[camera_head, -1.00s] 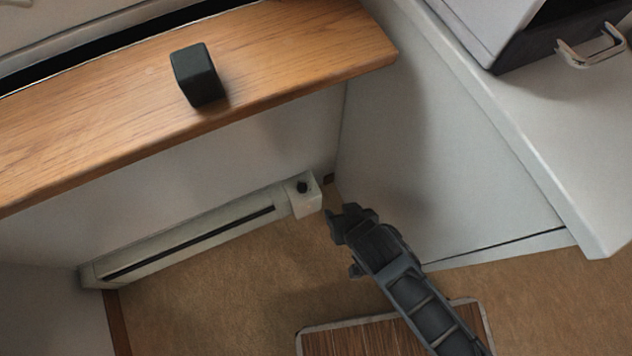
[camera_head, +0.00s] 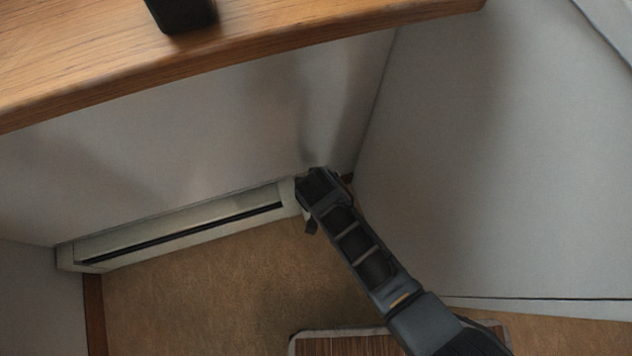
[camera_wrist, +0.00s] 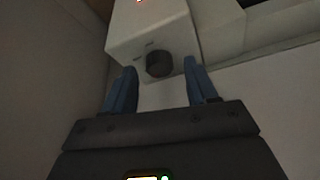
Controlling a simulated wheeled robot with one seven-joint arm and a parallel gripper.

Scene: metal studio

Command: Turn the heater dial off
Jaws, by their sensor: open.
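The baseboard heater (camera_head: 180,228) is a long pale unit with a dark slot, low along the wall in the head view. Its right end is hidden behind my gripper (camera_head: 306,202). In the wrist view, the heater's white end box (camera_wrist: 150,30) carries a dark round dial (camera_wrist: 159,64). My gripper (camera_wrist: 163,90) is open, with one blue-grey finger on each side of the dial in the picture. The dial shows between the fingertips, and I cannot tell whether either finger touches it. The dial is hidden in the head view.
A wooden shelf (camera_head: 300,40) with a black block (camera_head: 182,14) on it overhangs the heater. A white panel (camera_head: 480,150) stands close on the right. The brown carpet (camera_head: 200,290) is clear left of my arm, and a striped mat (camera_head: 345,343) lies at the bottom.

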